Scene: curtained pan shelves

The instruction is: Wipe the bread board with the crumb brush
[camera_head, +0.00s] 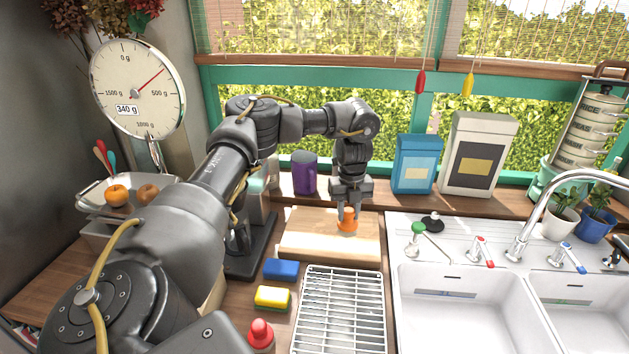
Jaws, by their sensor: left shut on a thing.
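The bread board (318,247) is a light wooden slab lying on the counter left of the sink. My left gripper (348,212) points down over the right half of the board. It is shut on an orange thing (348,224), which I take to be the crumb brush. The brush is at the board's surface; I cannot tell whether it touches. Its lower part is small and partly hidden by the fingers. My left arm comes in from the left and covers part of the counter. My right gripper is not in view.
The double sink (460,300) is at right. A purple canister (304,173) and blue box (416,163) stand behind.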

